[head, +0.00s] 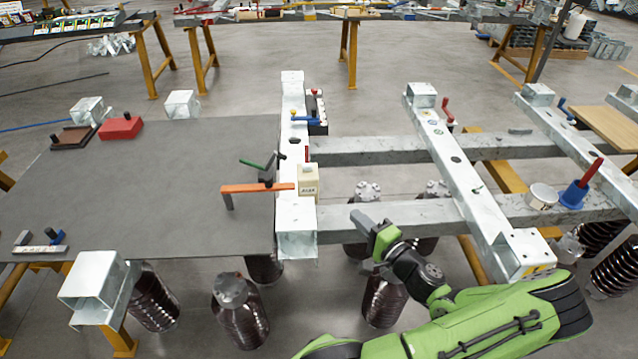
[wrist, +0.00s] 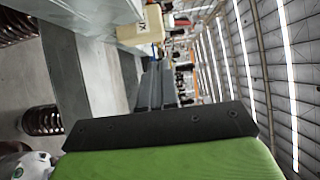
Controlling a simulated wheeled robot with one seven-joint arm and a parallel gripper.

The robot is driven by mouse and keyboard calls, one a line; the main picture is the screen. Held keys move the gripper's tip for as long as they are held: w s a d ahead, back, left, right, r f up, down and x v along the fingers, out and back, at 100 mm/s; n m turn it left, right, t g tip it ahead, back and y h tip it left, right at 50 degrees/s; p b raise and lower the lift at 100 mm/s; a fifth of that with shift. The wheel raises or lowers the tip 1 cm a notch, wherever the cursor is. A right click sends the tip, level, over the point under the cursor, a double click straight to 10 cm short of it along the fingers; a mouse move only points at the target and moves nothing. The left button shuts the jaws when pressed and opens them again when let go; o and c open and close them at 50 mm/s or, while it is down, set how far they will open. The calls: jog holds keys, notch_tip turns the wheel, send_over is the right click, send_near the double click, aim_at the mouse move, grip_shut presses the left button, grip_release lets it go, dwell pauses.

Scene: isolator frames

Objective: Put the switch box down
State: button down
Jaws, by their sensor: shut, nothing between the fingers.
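A small cream box with a dark label, which looks like the switch box (head: 308,180), stands on the right edge of the white steel beam (head: 297,215). It looks upright. My gripper (head: 363,221) is shut and empty, to the right of the box and nearer to me, apart from it. In the wrist view the shut fingers (wrist: 156,88) point toward the cream box (wrist: 151,24), which shows near the top beside the pale beam (wrist: 90,12).
An orange bar (head: 257,187) and a green-handled tool lie left of the box. A black box with coloured levers (head: 317,112) stands behind it. The grey tabletop (head: 150,190) is largely clear. Steel rails (head: 440,212) run right, with brown insulators below.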

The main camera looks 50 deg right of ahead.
jog(key=b, duration=0.2)
send_near(301, 164)
jog(key=shift+s+a+f, duration=0.1)
jog(key=shift+s+f, duration=0.25)
jog(key=shift+s, duration=0.45)
jog(key=shift+w, duration=0.1)
jog(key=p+x, duration=0.1)
jog(key=x, duration=0.6)
jog(key=shift+w, duration=0.2)
